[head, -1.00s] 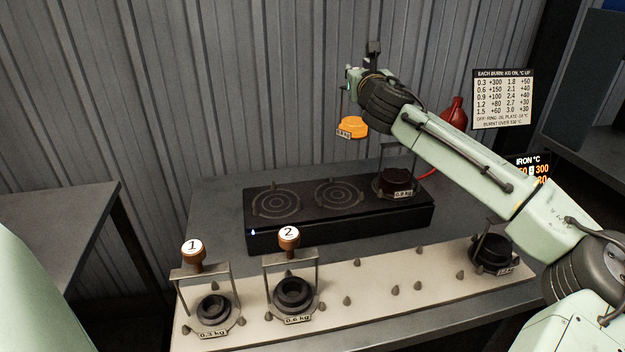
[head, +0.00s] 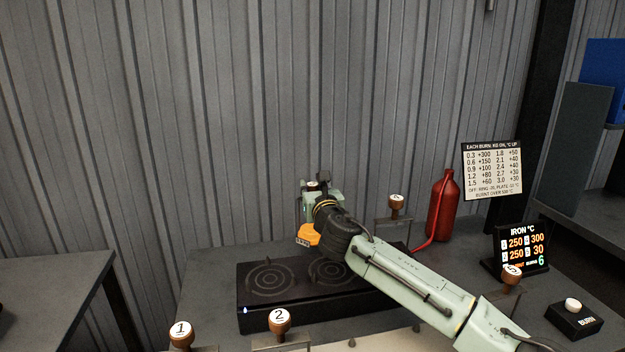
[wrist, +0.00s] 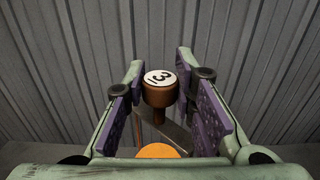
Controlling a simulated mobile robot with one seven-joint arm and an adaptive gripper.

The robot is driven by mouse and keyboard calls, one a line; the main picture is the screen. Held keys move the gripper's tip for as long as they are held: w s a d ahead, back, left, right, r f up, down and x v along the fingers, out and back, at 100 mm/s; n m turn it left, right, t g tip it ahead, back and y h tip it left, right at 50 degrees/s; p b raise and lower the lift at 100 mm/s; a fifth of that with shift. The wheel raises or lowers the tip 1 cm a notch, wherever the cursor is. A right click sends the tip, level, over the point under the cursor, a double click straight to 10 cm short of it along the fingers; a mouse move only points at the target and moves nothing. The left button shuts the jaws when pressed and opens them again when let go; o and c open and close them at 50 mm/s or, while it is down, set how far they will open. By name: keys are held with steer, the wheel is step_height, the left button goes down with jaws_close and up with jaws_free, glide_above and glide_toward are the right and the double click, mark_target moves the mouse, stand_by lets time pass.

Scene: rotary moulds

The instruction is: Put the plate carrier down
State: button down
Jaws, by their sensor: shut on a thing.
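The plate carrier (head: 308,235) in my grip has an orange plate at its bottom with a small label too small to read. My arm hides part of the carrier and the right of the hotplate.
Knobs 1 (head: 181,333), 2 (head: 279,320) and 5 (head: 512,274) show in front. The left ring (head: 270,278) is bare. A red bottle (head: 441,210), a display (head: 521,249) and a burn button (head: 573,306) stand right.

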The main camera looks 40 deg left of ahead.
steer(key=shift+f+p, duration=0.4)
steer(key=shift+f, duration=1.5)
steer(key=shift+f, duration=0.1)
steer(key=c, duration=1.3)
jaws_free()
steer(key=shift+f, duration=0.1)
steer(key=shift+c, duration=0.2)
steer(key=shift+r, duration=0.25)
steer(key=b+v, duration=0.3)
steer(key=v, duration=0.7)
steer(key=shift+s+d+f, duration=0.2)
steer(key=shift+s, duration=0.1)
steer(key=shift+s+d+r+b, duration=0.1)
steer(key=shift+s+d+b, duration=0.25)
steer(key=shift+s+d, duration=0.15)
